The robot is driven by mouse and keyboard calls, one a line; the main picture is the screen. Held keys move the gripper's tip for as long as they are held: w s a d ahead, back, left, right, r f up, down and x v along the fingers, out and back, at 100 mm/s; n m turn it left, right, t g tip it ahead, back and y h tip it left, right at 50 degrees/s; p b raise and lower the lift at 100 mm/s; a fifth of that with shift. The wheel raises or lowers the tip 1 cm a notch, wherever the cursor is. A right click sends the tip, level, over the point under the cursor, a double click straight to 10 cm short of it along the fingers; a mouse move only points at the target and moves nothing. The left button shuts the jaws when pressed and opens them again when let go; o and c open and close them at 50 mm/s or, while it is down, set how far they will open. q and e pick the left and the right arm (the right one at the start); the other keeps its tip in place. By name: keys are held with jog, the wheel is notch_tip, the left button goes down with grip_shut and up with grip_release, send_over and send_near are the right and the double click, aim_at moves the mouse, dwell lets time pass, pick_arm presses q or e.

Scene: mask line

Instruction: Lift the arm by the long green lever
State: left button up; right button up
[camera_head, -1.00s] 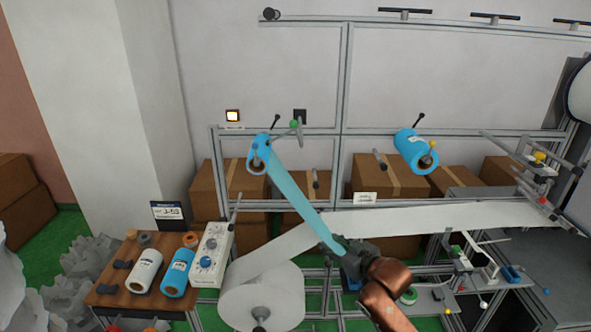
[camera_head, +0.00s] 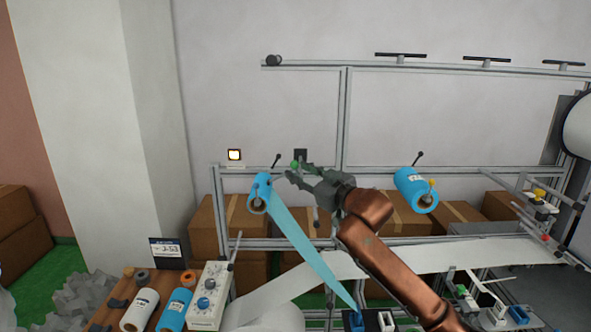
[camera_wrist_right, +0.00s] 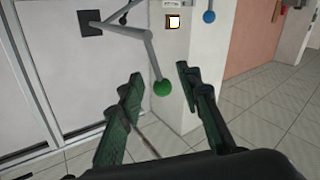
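The lever's green knob (camera_head: 295,165) is by the black wall plate (camera_head: 301,155), left of the frame's middle post. In the right wrist view the green knob (camera_wrist_right: 162,89) ends a grey bent rod (camera_wrist_right: 128,32) coming from a black plate. My right gripper (camera_head: 298,172) is open at the knob in the head view. In the right wrist view its two green-edged fingers (camera_wrist_right: 160,76) stand apart, with the knob showing in the gap and no clear contact. My left gripper is not in view.
A blue roll (camera_head: 258,192) with a blue film strip (camera_head: 300,244) hangs left of my right gripper. Another blue roll (camera_head: 415,190) is to the right. Cardboard boxes (camera_head: 212,222) stand behind the frame. A small table (camera_head: 133,281) with rolls is at lower left.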

jog(key=shift+x, duration=1.2)
jog(key=shift+c, duration=0.4)
grip_shut()
